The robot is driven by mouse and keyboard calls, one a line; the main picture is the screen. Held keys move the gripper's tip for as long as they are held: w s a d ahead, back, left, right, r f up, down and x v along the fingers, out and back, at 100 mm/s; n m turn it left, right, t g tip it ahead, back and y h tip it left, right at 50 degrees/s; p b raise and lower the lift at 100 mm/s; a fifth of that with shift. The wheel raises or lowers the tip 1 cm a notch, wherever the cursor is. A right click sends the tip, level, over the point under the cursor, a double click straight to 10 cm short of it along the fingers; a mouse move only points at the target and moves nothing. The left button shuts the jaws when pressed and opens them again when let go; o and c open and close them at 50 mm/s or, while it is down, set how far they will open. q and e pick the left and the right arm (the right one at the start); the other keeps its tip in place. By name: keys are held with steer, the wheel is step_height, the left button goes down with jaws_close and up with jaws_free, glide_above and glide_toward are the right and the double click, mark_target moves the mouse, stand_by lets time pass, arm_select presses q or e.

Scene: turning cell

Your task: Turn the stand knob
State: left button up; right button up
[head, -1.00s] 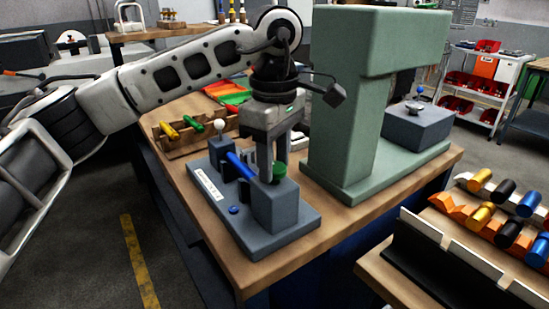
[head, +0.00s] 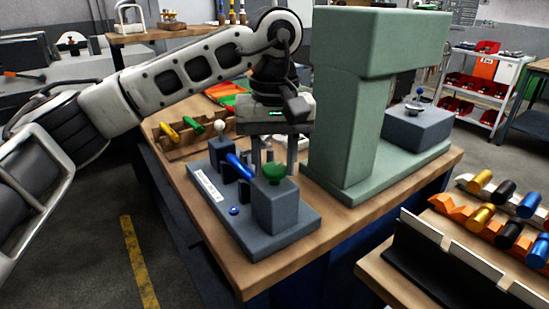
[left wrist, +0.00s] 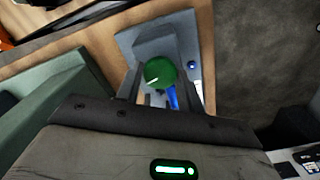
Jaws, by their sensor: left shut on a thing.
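The stand (head: 275,215) is a grey block on a grey base plate at the front of the wooden bench. Its green knob (head: 275,175) sits on top of the block. My left gripper (head: 274,168) points down from above, its two fingers on either side of the knob and shut on it. In the left wrist view the round green knob (left wrist: 160,72) lies between the fingers, with a pale line mark on its face. The fingers' exact contact points are partly hidden. My right gripper is not in view.
A blue rod (head: 239,166) and a white ball-topped post (head: 219,126) stand on the same plate. A tall green machine column (head: 345,110) rises close right of my gripper. A wooden rack (head: 172,142) with coloured handles lies behind left.

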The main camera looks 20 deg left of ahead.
mark_target(275, 167)
arm_select(q)
steer(key=m, duration=0.4)
steer(key=shift+r, duration=0.1)
steer(key=shift+m, duration=0.8)
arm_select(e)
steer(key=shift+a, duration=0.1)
arm_select(q)
steer(key=o, duration=1)
step_height(275, 167, up, 16)
steer(key=p, duration=0.2)
steer(key=shift+p, duration=0.3)
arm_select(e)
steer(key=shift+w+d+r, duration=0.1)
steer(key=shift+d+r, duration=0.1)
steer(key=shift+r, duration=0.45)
